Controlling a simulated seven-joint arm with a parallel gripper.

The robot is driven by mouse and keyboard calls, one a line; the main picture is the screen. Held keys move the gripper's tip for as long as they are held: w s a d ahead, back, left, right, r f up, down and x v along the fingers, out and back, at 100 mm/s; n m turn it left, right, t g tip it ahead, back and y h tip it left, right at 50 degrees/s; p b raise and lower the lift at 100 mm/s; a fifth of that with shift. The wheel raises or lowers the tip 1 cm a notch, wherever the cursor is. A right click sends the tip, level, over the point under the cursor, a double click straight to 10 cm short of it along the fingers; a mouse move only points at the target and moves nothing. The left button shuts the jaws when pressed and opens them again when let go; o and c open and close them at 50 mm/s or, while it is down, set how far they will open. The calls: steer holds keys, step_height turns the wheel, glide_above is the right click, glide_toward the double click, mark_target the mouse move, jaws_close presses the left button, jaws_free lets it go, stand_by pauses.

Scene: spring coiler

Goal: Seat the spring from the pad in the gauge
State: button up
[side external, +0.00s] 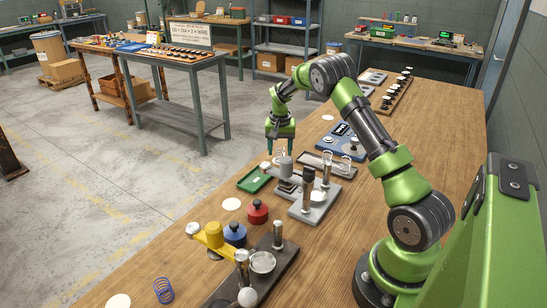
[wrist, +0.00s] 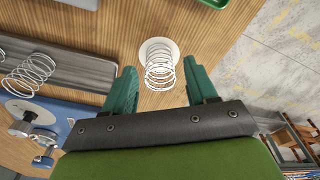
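A pale wire spring (wrist: 160,70) stands on a round white pad (wrist: 151,44) on the wooden table in the wrist view. My gripper (wrist: 164,76) is open, one green finger showing on each side of the spring, with visible gaps. I cannot tell how high the fingertips are above the pad. In the side view my gripper (side external: 280,150) points down near the table's far edge; the spring under it is not clear there. I cannot tell for sure which fixture is the gauge; a blue unit with a display (side external: 342,141) and a grey fixture with posts (side external: 322,207) stand nearby.
A dark tray with springs (wrist: 92,70) lies left of the pad in the wrist view. A green tray (side external: 254,181) is close to my gripper. Nearer the camera are red and blue knobbed weights (side external: 257,212), a yellow arm fixture (side external: 214,238) and a loose blue spring (side external: 163,290).

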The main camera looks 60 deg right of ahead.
steer(key=c, duration=0.7)
steer(key=shift+r, duration=0.15)
steer(key=shift+r, duration=0.5)
steer(key=shift+r, duration=0.15)
steer(key=shift+r, duration=1.1)
